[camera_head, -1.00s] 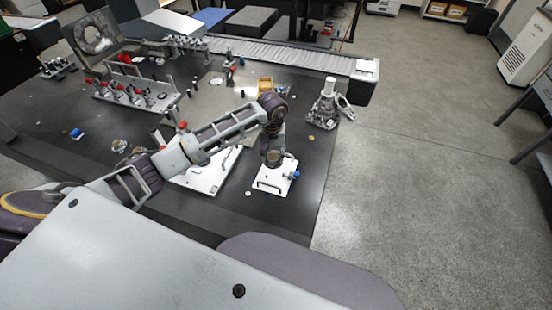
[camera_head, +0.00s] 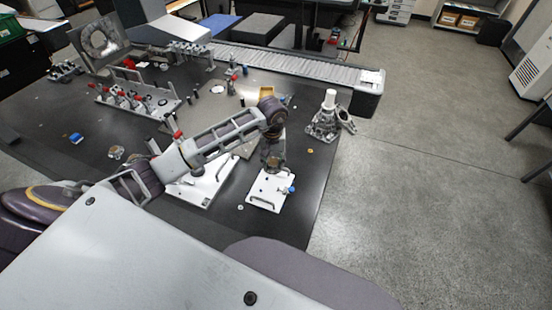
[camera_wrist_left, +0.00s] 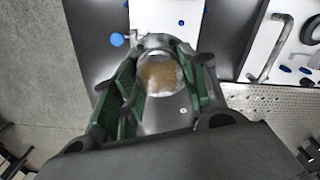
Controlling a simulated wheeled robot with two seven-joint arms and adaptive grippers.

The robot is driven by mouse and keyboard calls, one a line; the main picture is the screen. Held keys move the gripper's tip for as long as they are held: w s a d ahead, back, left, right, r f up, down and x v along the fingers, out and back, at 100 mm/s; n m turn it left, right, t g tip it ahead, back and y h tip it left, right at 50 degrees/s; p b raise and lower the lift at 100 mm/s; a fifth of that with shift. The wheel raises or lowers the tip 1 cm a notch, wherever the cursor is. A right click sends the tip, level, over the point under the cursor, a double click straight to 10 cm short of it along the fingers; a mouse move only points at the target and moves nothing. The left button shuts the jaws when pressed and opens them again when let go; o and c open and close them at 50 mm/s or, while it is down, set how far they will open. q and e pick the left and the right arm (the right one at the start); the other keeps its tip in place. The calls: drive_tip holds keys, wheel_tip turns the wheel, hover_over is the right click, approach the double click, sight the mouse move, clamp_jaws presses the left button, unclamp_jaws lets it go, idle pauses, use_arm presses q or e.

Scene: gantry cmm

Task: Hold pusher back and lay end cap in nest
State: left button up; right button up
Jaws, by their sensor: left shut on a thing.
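My left gripper (camera_head: 272,168) points down over a small white fixture plate (camera_head: 284,200) near the table's front right edge. In the left wrist view my left gripper (camera_wrist_left: 160,82) has its fingers closed around a round part with a brownish face, apparently the end cap (camera_wrist_left: 160,75). In the head view that part is hidden by the gripper. A blue knob (camera_head: 291,190) sits at the plate's right side; it also shows in the left wrist view (camera_wrist_left: 117,39). I cannot tell the nest and pusher apart clearly. My right gripper is not in view.
A larger white plate (camera_head: 222,182) with a handle lies just left, partly behind my arm. A grey metal casting (camera_head: 325,122) stands to the right at the table's edge. A row of red-topped clamps (camera_head: 135,98) and a conveyor (camera_head: 300,66) are farther back.

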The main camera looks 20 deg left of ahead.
use_arm(q)
drive_tip(key=shift+s+a, duration=0.25)
drive_tip(key=shift+s, duration=0.2)
drive_tip(key=shift+w+n, duration=0.1)
drive_tip(key=shift+n, duration=0.2)
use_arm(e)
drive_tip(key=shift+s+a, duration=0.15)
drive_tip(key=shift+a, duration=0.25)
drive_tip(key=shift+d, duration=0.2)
use_arm(q)
drive_tip(key=shift+f, duration=0.15)
drive_tip(key=shift+f+b, duration=0.5)
drive_tip(key=shift+f, duration=0.3)
wheel_tip(320, 180, down, 6)
drive_tip(key=b, duration=0.2)
drive_tip(key=shift+r+b, duration=0.2)
drive_tip(key=shift+b, duration=0.15)
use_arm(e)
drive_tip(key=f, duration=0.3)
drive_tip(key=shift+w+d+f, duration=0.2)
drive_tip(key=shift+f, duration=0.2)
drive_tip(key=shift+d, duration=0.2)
